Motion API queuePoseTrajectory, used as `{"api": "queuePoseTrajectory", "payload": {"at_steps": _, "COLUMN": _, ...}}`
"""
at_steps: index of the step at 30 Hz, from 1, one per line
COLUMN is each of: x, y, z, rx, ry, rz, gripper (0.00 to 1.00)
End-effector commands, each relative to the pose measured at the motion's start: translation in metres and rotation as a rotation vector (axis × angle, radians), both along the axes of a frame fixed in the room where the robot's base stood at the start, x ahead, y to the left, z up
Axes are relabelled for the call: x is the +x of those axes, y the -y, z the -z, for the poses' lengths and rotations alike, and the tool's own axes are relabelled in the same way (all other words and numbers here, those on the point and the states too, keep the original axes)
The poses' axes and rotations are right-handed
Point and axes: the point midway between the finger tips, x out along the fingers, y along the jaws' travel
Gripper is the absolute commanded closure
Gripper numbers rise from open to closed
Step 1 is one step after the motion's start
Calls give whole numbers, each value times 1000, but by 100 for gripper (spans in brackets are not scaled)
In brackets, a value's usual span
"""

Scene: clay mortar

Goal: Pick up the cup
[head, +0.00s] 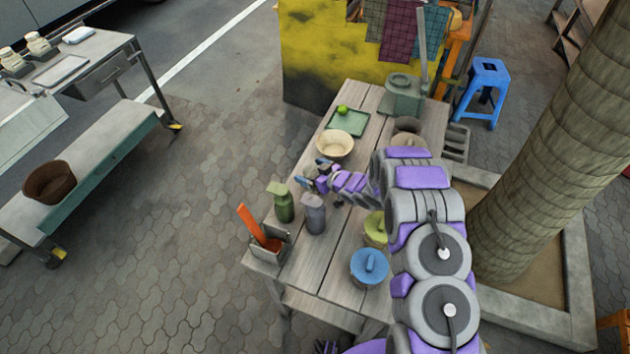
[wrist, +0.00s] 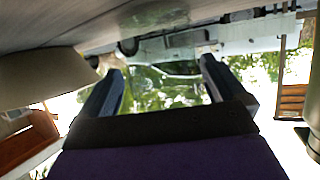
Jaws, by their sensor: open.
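I see no vessel that is plainly a cup. The nearest open vessel is a cream, round, bowl-like one (head: 335,143) on the wooden table, just beyond my gripper (head: 306,172). A cream shape, likely the same vessel, also shows at the left of the upside-down wrist view (wrist: 45,78). A dark clay vessel (head: 408,125) stands farther back, partly hidden by my arm. My gripper is low over the table's left side. In the wrist view its two blue-grey fingers (wrist: 162,88) are spread apart with nothing between them.
Nearer on the wooden table (head: 310,262) stand a green bottle (head: 284,206), a grey-purple bottle (head: 314,216), a holder with an orange utensil (head: 262,235) and a blue lidded pot (head: 369,267). A green tray (head: 347,124) with a lime lies behind the cream vessel.

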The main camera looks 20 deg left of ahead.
Motion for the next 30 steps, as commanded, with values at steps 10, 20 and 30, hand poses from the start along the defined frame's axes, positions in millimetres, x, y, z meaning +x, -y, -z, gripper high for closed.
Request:
{"api": "queuePoseTrajectory", "payload": {"at_steps": 10, "x": 1, "y": -1, "z": 0, "rx": 1, "ry": 0, "rz": -1, "gripper": 11}}
{"api": "queuePoseTrajectory", "payload": {"at_steps": 20, "x": 1, "y": 0, "z": -1, "rx": 3, "ry": 1, "rz": -1, "gripper": 43}}
{"api": "queuePoseTrajectory", "payload": {"at_steps": 30, "x": 1, "y": -2, "z": 0, "rx": 1, "ry": 1, "rz": -1, "gripper": 59}}
